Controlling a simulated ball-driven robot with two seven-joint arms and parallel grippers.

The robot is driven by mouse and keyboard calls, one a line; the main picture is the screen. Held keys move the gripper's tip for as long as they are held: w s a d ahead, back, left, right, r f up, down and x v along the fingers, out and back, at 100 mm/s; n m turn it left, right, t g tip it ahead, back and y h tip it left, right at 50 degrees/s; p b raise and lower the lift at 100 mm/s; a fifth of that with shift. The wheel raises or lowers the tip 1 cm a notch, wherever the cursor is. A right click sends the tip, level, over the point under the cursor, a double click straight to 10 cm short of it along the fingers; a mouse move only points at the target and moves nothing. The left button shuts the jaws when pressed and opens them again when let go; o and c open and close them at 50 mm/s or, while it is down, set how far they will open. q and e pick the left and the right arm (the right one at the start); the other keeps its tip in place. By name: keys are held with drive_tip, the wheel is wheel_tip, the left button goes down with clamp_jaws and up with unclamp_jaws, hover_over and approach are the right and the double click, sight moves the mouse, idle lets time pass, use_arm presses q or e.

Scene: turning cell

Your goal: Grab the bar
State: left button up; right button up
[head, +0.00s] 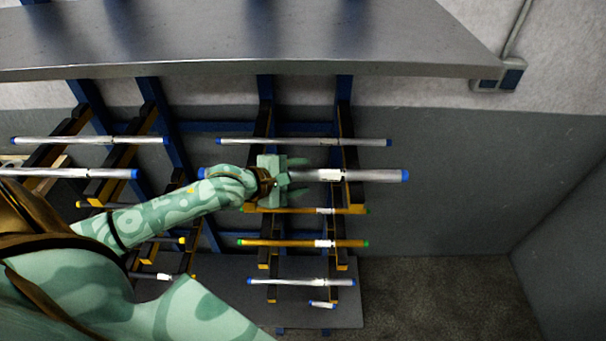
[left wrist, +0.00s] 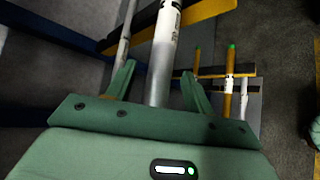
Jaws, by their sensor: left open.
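A thick silver bar (head: 375,175) with blue ends and a white label lies level across the rack arms in the head view. My left gripper (head: 300,178) is at the bar's middle-left part, with its fingers pointing right. In the left wrist view the same bar (left wrist: 163,60) runs between the two open fingers of the left gripper (left wrist: 156,88). Gaps show on both sides of the bar. The gripper's body hides part of the bar in the head view. My right gripper is not in view.
A blue rack with black and yellow arms (head: 347,140) holds several other bars. A thinner silver bar (head: 350,142) lies above and brass bars (head: 300,243) below. A grey shelf (head: 250,45) overhangs the rack. Open floor (head: 440,290) lies at the right.

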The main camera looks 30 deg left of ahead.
use_arm(q)
drive_tip(key=shift+w+d+f, duration=0.1)
drive_tip(key=shift+w, duration=0.1)
drive_tip(key=shift+s, duration=0.15)
clamp_jaws()
drive_tip(key=shift+r, duration=0.2)
